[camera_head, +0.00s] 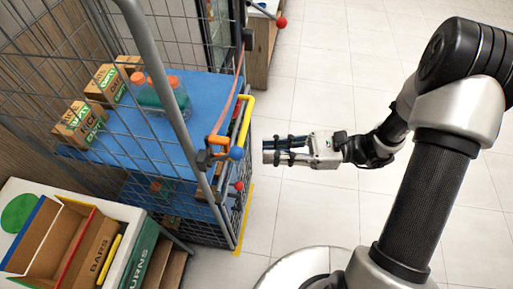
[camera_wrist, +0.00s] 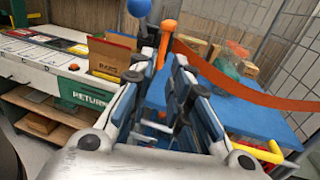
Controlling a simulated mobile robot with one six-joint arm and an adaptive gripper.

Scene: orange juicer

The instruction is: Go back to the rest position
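My gripper (camera_head: 270,151) is held out level over the tiled floor, just right of the wire cage trolley, pointing left toward it. In the wrist view its two fingers (camera_wrist: 164,68) stand apart with a gap between them, and I see nothing held. Beyond the fingers are an orange handle (camera_wrist: 168,27) and a blue ball (camera_wrist: 139,7). In the head view the orange latch (camera_head: 219,144) and blue ball (camera_head: 237,153) sit on the trolley's edge, left of my gripper and apart from it.
The trolley's blue shelf (camera_head: 205,95) holds cartons (camera_head: 80,121) and bottles with orange caps (camera_head: 172,90). A yellow bar (camera_head: 245,118) edges the trolley. A white counter (camera_head: 120,212) with an open box (camera_head: 50,238) stands lower left. The tiled floor (camera_head: 340,70) around my arm is clear.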

